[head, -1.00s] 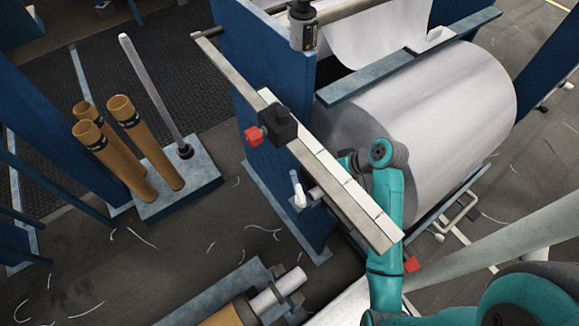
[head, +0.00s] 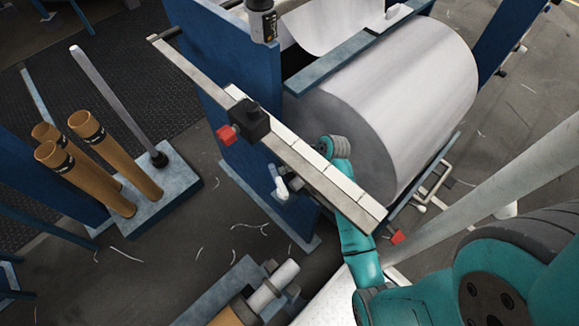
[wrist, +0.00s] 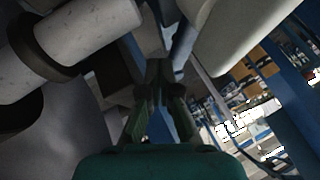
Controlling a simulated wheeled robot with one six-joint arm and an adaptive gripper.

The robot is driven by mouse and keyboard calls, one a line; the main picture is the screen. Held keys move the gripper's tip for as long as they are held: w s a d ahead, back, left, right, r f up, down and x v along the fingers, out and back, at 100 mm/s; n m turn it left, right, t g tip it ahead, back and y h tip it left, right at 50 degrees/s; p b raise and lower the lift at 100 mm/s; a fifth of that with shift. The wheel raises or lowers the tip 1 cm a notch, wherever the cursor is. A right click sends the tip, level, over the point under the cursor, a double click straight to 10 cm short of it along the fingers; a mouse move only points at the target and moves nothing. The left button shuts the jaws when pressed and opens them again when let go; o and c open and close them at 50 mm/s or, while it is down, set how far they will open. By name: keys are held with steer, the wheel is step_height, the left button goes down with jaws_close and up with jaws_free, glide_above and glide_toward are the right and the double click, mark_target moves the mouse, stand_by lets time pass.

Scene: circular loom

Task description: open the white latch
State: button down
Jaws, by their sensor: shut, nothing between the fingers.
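The white latch (head: 280,188) is a small white handle on the front edge of the blue side panel (head: 205,75), below the long metal bar, in the head view. My teal arm reaches up behind the bar's near end, to the right of the latch. Pale rounded parts show at the upper left and upper right there; I cannot tell whether either is the latch.
The metal bar (head: 300,160) with a black block (head: 248,120) and red knob (head: 226,134) crosses in front of my arm. Brown tubes (head: 105,150) stand on a rack at the left.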

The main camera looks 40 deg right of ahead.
stand_by(0.3)
steer(key=n, duration=0.1)
steer(key=w+a+n+g+y, duration=0.1)
steer(key=n, duration=0.1)
steer(key=shift+w+a+y, duration=0.2)
steer(key=shift+w+y, duration=0.05)
steer(key=shift+y, duration=0.05)
steer(key=shift+w+a, duration=0.2)
steer(key=shift+a, duration=0.25)
